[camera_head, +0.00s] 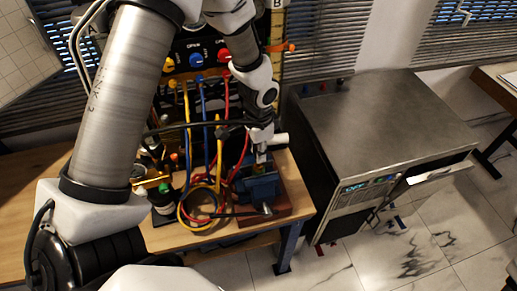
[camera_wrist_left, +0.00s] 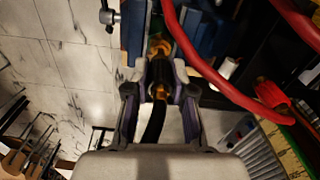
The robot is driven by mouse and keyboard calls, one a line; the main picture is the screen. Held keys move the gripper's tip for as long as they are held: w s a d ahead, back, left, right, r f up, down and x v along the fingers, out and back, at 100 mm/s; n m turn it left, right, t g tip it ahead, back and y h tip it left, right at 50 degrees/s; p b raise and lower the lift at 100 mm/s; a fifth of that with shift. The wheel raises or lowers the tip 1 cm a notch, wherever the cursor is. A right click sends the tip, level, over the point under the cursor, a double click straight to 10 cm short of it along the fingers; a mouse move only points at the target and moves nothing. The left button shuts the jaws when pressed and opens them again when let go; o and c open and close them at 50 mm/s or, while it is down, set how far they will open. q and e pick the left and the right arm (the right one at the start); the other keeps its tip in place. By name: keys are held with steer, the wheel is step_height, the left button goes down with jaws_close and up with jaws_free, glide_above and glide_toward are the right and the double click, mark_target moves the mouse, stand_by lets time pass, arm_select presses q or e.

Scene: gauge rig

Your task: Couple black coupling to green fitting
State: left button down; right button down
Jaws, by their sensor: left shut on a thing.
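My left gripper (camera_head: 261,142) points down over a blue vise (camera_head: 262,187) at the right of the workbench. In the left wrist view, my left gripper (camera_wrist_left: 160,76) is shut around the black coupling (camera_wrist_left: 160,88), and a black hose trails from it toward the camera. A brass-coloured fitting (camera_wrist_left: 158,44) shows just beyond the fingertips, in line with the coupling, by the blue vise. I cannot tell whether the two touch or are joined. No green marking is clear on this fitting. My right gripper is not in view.
Yellow, blue (camera_head: 205,118) and red hoses hang from a dark panel (camera_head: 196,55) with knobs behind the bench. A red hose (camera_wrist_left: 212,70) crosses close to my left gripper. Bottles (camera_head: 163,200) stand left; a metal-topped cabinet (camera_head: 390,115) stands right.

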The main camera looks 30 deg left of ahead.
arm_select(q)
steer(key=shift+f, duration=0.15)
steer(key=shift+f+b, duration=0.85)
steer(key=shift+f, duration=0.2)
steer(key=shift+f, duration=0.2)
stand_by(0.4)
steer(key=c, duration=0.6)
jaws_free()
